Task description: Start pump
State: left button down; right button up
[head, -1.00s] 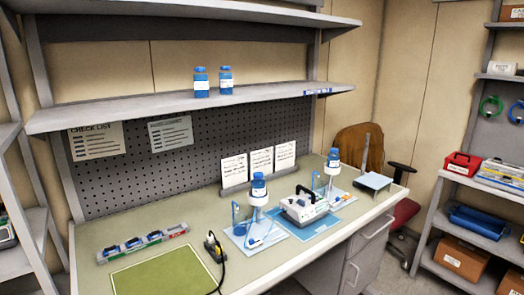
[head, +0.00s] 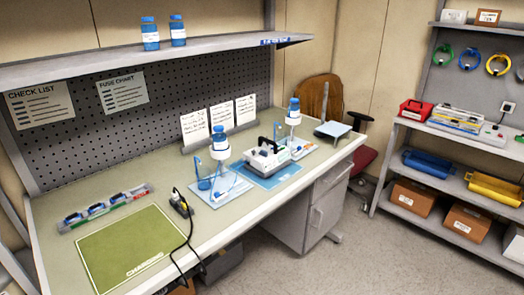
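A white and grey infusion pump (head: 268,158) with a dark handle sits on a blue mat (head: 283,178) on the bench. A stand with a blue-capped bottle (head: 219,140) is left of the pump, on a pale blue tray (head: 232,192). A second stand with a blue bottle (head: 294,110) is behind and right of the pump. The pump's buttons and display are too small to read. Neither of my grippers shows in the head view.
A green charging mat (head: 120,250) lies at the bench's front left, with a black plug and cable (head: 182,207) beside it. A rail of small devices (head: 104,208) lies behind it. A side shelf (head: 440,222) stands right, across open floor (head: 345,250).

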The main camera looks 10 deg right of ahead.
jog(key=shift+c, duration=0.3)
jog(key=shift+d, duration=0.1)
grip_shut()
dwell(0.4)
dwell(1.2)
